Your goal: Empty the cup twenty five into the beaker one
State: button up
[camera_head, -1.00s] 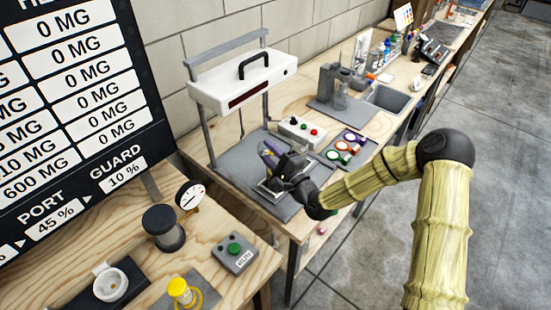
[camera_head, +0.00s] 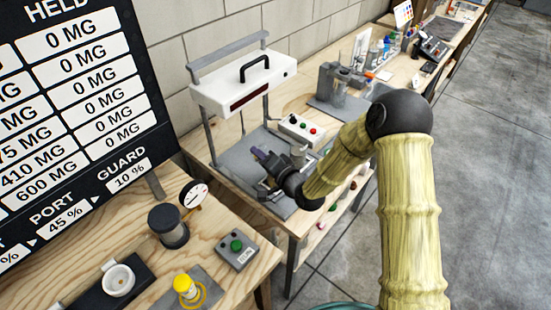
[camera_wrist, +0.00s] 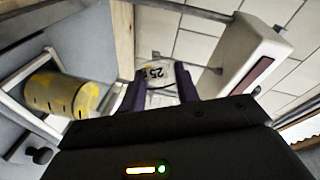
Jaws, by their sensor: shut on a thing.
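A pale, clear-looking cup marked 25 (camera_wrist: 155,73) shows between the purple fingers of my gripper (camera_wrist: 160,90) in the wrist view, and the fingers are shut on it. The number appears upside down or turned there. What the cup contains cannot be made out. In the head view my gripper (camera_head: 263,160) is over the grey mat under the white hanging unit, with the cup not distinguishable. Clear vessels (camera_head: 338,98) stand at the grey stand further back; I cannot read a label that marks one as beaker one.
The white unit (camera_head: 243,85) hangs on posts above the gripper. A button box (camera_head: 299,130) stands behind it. A yellow-marked cylinder (camera_wrist: 62,95) lies within a white frame in the wrist view.

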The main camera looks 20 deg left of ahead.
jog(key=shift+f+n+h+b, duration=0.4)
jog(key=shift+n+h+b, duration=0.1)
jog(key=shift+n, duration=0.5)
jog(key=shift+r+n+h+p, duration=0.3)
jog(key=shift+r+n+p, duration=0.05)
jog(key=shift+r+n, duration=0.3)
jog(key=shift+s+a+f+n+t+h+b, duration=0.25)
jog(key=shift+f+n+h+b, duration=0.2)
jog(key=shift+b, duration=0.3)
jog(key=s+a+f+n+t+h+b, duration=0.1)
jog(key=s+a+f+n+h+b, duration=0.1)
jog(key=a+f+n+h+b, duration=0.1)
jog(key=shift+s+a+f+n+t+b, duration=0.4)
jog(key=shift+a+f+n+b, duration=0.15)
jog(key=shift+f+n+b, duration=0.55)
jog(key=shift+r, duration=0.25)
notch_tip(320, 180, up, 5)
jog(key=p, duration=0.3)
